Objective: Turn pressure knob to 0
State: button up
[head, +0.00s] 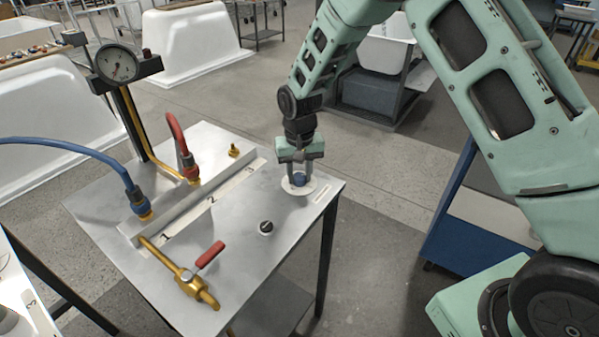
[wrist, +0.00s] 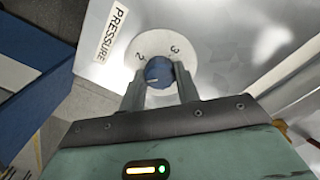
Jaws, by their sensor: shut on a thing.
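The pressure knob is a blue knob (wrist: 159,71) on a round white dial plate (wrist: 188,54), beside a white label reading PRESSURE (wrist: 113,30). In the wrist view, the digits 2 and 3 show on the dial; the rest of its markings are hidden or out of view. My gripper (wrist: 160,88) has a finger on each side of the knob and is shut on it. In the head view, my gripper (head: 299,172) points down over the knob (head: 298,179) at the right corner of the metal table (head: 285,225). Which number the knob points to I cannot tell.
On the table are a small black knob (head: 266,227), a brass valve with a red lever (head: 209,255), a blue hose (head: 75,146) and a red hose (head: 177,133). A round gauge (head: 117,64) stands behind. White tub shells stand farther back.

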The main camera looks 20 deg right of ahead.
jog(key=n, duration=0.7)
jog(key=shift+r+p, duration=0.1)
jog(key=shift+p, duration=0.3)
jog(key=n, duration=0.4)
jog(key=shift+p, duration=0.35)
jog(key=n+p, duration=0.1)
jog(key=n, duration=0.2)
jog(key=shift+n, duration=0.4)
jog(key=n+p, duration=0.2)
jog(key=n, duration=0.4)
jog(key=n+p, duration=0.2)
jog(key=n, duration=0.3)
jog(key=shift+n, duration=0.3)
jog(key=o, duration=1)
